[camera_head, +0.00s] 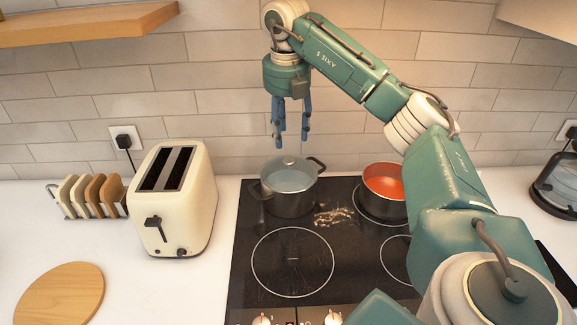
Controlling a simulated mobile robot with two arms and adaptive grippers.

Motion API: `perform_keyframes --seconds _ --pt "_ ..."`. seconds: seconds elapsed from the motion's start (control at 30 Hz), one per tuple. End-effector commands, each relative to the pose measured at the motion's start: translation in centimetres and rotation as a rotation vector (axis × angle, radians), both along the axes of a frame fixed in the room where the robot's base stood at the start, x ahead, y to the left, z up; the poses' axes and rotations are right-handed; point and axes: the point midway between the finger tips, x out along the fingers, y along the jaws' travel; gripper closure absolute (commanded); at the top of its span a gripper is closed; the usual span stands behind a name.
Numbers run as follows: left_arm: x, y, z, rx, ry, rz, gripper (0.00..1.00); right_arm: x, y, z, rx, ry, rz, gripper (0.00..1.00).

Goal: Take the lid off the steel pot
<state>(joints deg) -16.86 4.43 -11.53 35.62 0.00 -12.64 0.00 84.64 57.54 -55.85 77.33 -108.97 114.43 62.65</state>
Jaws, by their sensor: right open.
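The steel pot (290,203) stands on the back left burner of the black cooktop, with dark handles at its sides. Its see-through lid (283,180) sits on the pot, with a small knob (289,161) on top. My right gripper (291,142) points down above the lid, its blue fingers apart. It is open and empty, with a gap between the fingertips and the knob. My left gripper is not in view.
A cream toaster (180,205), a toast rack (90,196) and a round board (60,295) are at left. The front left burner is clear.

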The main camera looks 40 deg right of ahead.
Motion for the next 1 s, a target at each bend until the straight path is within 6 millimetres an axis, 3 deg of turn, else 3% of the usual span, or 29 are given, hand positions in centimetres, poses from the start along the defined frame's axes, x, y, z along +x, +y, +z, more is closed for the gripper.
perform_keyframes --seconds 0.03,0.27,0.63,0.93,1.0 --pt "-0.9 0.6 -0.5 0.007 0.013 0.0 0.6 0.0 -0.1 -1.3 0.0 0.006 0.0 0.53" --pt "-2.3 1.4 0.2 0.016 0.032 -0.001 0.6 0.3 -0.4 -3.4 -0.001 0.001 0.001 0.53" --pt "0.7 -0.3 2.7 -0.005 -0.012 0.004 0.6 0.6 -0.8 -7.9 0.0 0.003 0.0 0.53" --pt "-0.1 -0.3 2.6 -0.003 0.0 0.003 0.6 0.8 -0.9 -8.8 0.001 -0.001 0.0 0.53" --pt "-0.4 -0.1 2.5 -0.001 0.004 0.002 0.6 0.8 -0.9 -8.8 0.001 -0.001 0.001 0.62"
